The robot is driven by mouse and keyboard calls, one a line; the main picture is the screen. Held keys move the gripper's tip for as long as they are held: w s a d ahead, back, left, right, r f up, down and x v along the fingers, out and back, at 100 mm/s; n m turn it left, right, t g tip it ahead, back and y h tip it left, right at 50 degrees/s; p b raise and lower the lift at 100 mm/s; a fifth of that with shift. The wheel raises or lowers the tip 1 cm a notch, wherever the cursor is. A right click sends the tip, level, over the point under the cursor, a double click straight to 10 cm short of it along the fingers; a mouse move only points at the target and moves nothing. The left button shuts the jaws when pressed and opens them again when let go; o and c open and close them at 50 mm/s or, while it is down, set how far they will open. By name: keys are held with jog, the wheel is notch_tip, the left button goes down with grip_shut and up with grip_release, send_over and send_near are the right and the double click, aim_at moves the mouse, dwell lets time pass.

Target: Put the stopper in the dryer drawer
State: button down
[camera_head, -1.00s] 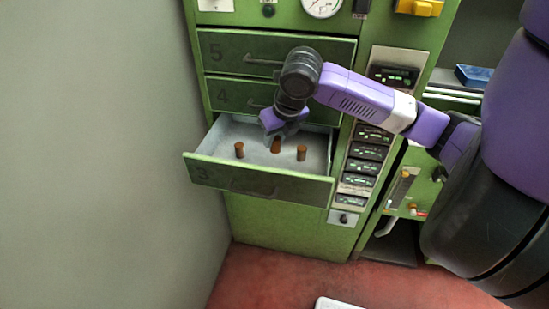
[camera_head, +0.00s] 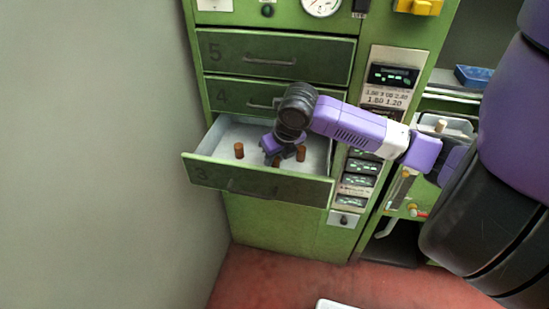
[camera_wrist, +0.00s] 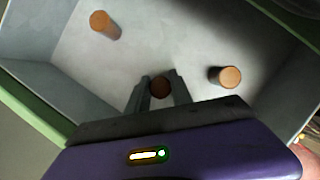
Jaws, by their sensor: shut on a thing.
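The open dryer drawer (camera_head: 206,173), marked 3, is pulled out of the green cabinet and has a pale floor. My gripper (camera_wrist: 160,88) is down inside it, shut on a brown cork stopper (camera_wrist: 160,87), whose top shows between the two fingers. A second stopper (camera_head: 239,151) stands in the drawer to the left, also seen in the wrist view (camera_wrist: 105,25). A third stopper (camera_head: 301,154) stands to the right, also in the wrist view (camera_wrist: 225,76). Whether the held stopper touches the drawer floor I cannot tell.
Shut drawers 5 (camera_head: 277,56) and 4 (camera_head: 235,97) are above the open one. A grey wall (camera_head: 100,150) rises close on the left. A blue tray (camera_head: 473,76) and a pale stopper-like piece (camera_head: 440,126) are at the right.

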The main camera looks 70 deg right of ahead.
jog(key=c, duration=1.1)
grip_release()
jog(key=shift+c, duration=0.2)
jog(key=shift+r, duration=0.1)
